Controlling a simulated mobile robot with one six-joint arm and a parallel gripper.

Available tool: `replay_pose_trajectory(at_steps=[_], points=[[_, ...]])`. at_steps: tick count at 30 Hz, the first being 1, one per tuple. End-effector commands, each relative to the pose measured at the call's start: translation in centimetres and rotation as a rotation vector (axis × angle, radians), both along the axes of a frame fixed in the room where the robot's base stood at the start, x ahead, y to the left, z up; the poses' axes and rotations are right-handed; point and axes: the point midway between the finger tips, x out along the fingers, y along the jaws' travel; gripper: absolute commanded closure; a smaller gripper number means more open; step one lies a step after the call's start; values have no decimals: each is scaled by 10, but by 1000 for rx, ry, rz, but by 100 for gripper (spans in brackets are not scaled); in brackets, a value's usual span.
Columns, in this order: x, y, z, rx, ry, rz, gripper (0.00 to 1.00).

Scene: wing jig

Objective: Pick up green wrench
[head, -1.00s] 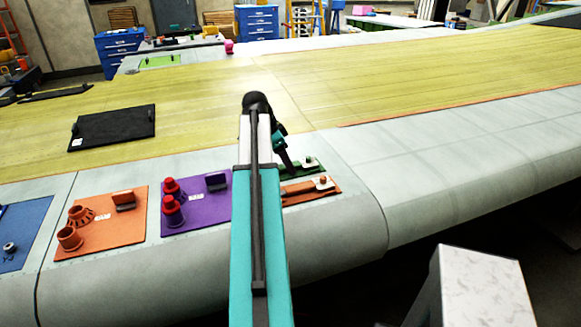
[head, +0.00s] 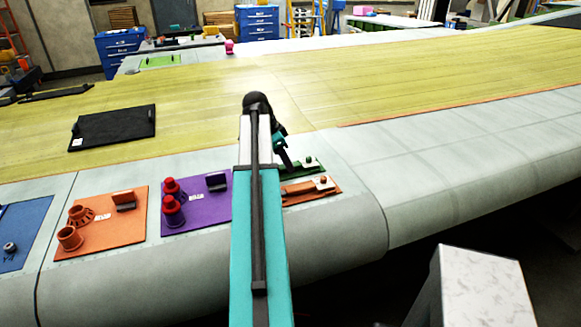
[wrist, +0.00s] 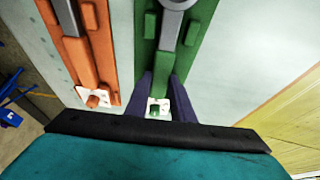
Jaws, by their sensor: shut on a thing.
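The green wrench (wrist: 165,58) lies in its green holder at the top middle of the wrist view, with a grey part showing at the upper end. My gripper (wrist: 161,80) reaches down over it, one dark finger on each side of the green handle, shut on it. In the head view my gripper (head: 289,169) is low over the green board (head: 312,166), and my arm hides part of it. The wrench still appears to sit in the holder; any lift is too small to tell.
An orange board (head: 318,190) with a similar wrench lies right beside the green one, nearer the wing's edge. A purple board (head: 190,213) with red parts and an orange board (head: 120,228) lie to the left. The wing surface to the right (head: 460,165) is clear.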

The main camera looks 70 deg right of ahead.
Motion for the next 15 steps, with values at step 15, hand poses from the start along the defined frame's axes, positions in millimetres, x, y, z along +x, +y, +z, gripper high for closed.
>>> replay_pose_trajectory(at_steps=[15], points=[[0, -1, 10, -3, 0, 0, 100]])
